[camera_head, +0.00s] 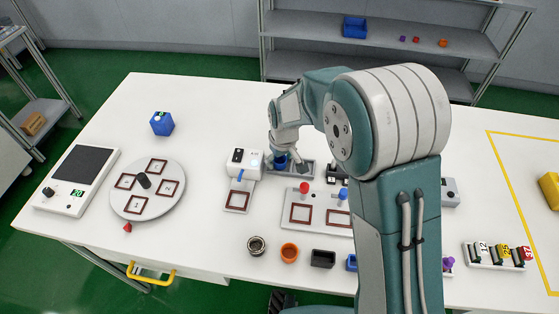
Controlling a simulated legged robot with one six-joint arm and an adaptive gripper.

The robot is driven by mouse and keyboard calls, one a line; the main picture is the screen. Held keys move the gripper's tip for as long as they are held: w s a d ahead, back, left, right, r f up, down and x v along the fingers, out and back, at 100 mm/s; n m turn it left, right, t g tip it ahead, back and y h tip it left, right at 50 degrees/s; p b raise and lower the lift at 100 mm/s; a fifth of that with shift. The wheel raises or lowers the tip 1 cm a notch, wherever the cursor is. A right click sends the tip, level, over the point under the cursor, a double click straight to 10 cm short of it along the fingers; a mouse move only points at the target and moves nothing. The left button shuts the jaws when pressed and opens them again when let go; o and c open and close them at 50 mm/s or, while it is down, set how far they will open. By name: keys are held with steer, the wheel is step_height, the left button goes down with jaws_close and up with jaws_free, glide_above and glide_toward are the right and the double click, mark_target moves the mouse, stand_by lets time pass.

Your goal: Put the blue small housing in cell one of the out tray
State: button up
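A small round blue housing (280,162) is at the left part of a grey tray (310,166) in the middle of the table. This looks like the out tray, but I can read no cell numbers. My gripper (283,159) points down right at the blue housing, with a finger to its right. The gripper and wrist partly cover the housing and tray. I cannot tell whether the fingers press on the housing, or whether it rests on the cell floor. A second blue part (351,262), box-shaped, stands at the front edge, partly hidden by my arm.
A white device (244,163) stands just left of the tray. In front is a fixture plate (301,226) with red and blue knobs. A metal ring (257,245), orange cup (289,252) and black box (323,258) line the front.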

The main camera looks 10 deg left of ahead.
steer(key=s+d+r+m+t, duration=0.15)
steer(key=d+r, duration=0.25)
steer(key=r, duration=0.5)
steer(key=s+d+r+g, duration=0.1)
steer(key=s+d+r, duration=0.15)
steer(key=r, duration=0.65)
steer(key=s+d+r+m+t, duration=0.2)
steer(key=s+d+m, duration=0.1)
steer(key=s+d, duration=0.5)
steer(key=s+d+r+m+t+h, duration=0.1)
steer(key=s+d+m, duration=0.3)
steer(key=s+d, duration=0.5)
steer(key=shift+s+d+r+t, duration=0.2)
steer(key=shift+s+r+t, duration=0.5)
steer(key=shift+s, duration=0.55)
steer(key=shift+r, duration=0.15)
